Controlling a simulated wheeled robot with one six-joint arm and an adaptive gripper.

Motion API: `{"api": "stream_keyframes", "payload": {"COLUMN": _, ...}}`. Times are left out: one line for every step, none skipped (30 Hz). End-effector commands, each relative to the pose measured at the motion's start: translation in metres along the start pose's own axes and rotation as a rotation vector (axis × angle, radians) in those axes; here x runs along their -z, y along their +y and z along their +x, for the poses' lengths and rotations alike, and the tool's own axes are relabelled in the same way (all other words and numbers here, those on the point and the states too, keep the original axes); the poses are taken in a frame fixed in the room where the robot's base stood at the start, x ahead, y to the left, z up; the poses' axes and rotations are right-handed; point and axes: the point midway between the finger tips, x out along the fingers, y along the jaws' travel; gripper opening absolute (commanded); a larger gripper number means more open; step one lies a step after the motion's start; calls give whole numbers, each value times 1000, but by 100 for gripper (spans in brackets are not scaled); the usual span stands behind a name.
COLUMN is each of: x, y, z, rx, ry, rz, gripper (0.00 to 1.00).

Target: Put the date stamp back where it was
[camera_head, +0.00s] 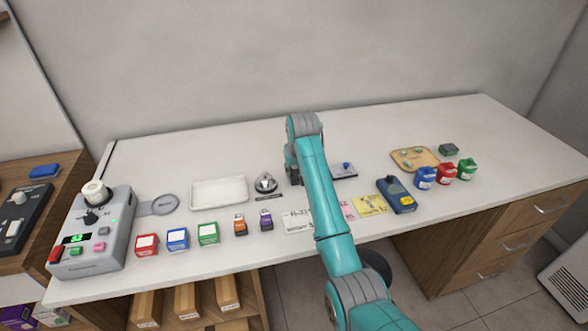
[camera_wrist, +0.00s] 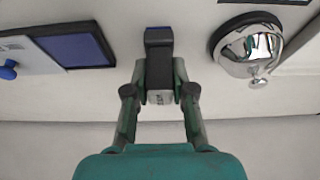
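The date stamp (camera_wrist: 159,52) is a dark block with a pale end, and it sits between the two green-and-black fingers of my gripper (camera_wrist: 160,80) in the wrist view. The fingertips press against both its sides. In the head view my gripper (camera_head: 293,168) points down over the back middle of the counter, between the silver bell (camera_head: 265,183) and the ink pad (camera_head: 346,171). The stamp is mostly hidden there by my arm. I cannot tell whether its base touches the counter. The open ink pad shows dark blue in the wrist view (camera_wrist: 76,48).
A white tray (camera_head: 218,192) lies left of the bell. Small coloured boxes, bottles, cards and a blue handheld device (camera_head: 397,195) line the front. A wooden board (camera_head: 415,159) is at right and a grey machine (camera_head: 92,235) at far left. The counter's back strip is clear.

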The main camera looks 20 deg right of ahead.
Motion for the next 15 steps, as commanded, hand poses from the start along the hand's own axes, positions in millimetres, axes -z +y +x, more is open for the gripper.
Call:
{"api": "stream_keyframes", "payload": {"x": 0, "y": 0, "z": 0, "rx": 0, "ry": 0, "rz": 0, "gripper": 36}}
{"api": "stream_keyframes", "payload": {"x": 0, "y": 0, "z": 0, "rx": 0, "ry": -1, "rz": 0, "gripper": 44}}
{"api": "stream_keyframes", "payload": {"x": 0, "y": 0, "z": 0, "rx": 0, "ry": -1, "rz": 0, "gripper": 49}}
{"api": "stream_keyframes", "payload": {"x": 0, "y": 0, "z": 0, "rx": 0, "ry": -1, "rz": 0, "gripper": 49}}
{"api": "stream_keyframes", "payload": {"x": 0, "y": 0, "z": 0, "rx": 0, "ry": -1, "rz": 0, "gripper": 49}}
{"api": "stream_keyframes", "payload": {"x": 0, "y": 0, "z": 0, "rx": 0, "ry": -1, "rz": 0, "gripper": 49}}
{"api": "stream_keyframes", "payload": {"x": 0, "y": 0, "z": 0, "rx": 0, "ry": -1, "rz": 0, "gripper": 49}}
{"api": "stream_keyframes", "payload": {"x": 0, "y": 0, "z": 0, "rx": 0, "ry": -1, "rz": 0, "gripper": 49}}
{"api": "stream_keyframes", "payload": {"x": 0, "y": 0, "z": 0, "rx": 0, "ry": -1, "rz": 0, "gripper": 49}}
{"api": "stream_keyframes", "payload": {"x": 0, "y": 0, "z": 0, "rx": 0, "ry": -1, "rz": 0, "gripper": 49}}
{"api": "stream_keyframes", "payload": {"x": 0, "y": 0, "z": 0, "rx": 0, "ry": -1, "rz": 0, "gripper": 49}}
{"api": "stream_keyframes", "payload": {"x": 0, "y": 0, "z": -1, "rx": 0, "ry": 0, "rz": 0, "gripper": 49}}
{"api": "stream_keyframes", "payload": {"x": 1, "y": 0, "z": -2, "rx": 0, "ry": 0, "rz": 0, "gripper": 49}}
{"api": "stream_keyframes", "payload": {"x": 2, "y": 0, "z": -4, "rx": 0, "ry": 0, "rz": 0, "gripper": 49}}
{"api": "stream_keyframes", "payload": {"x": 2, "y": 0, "z": -6, "rx": 0, "ry": 0, "rz": 0, "gripper": 49}}
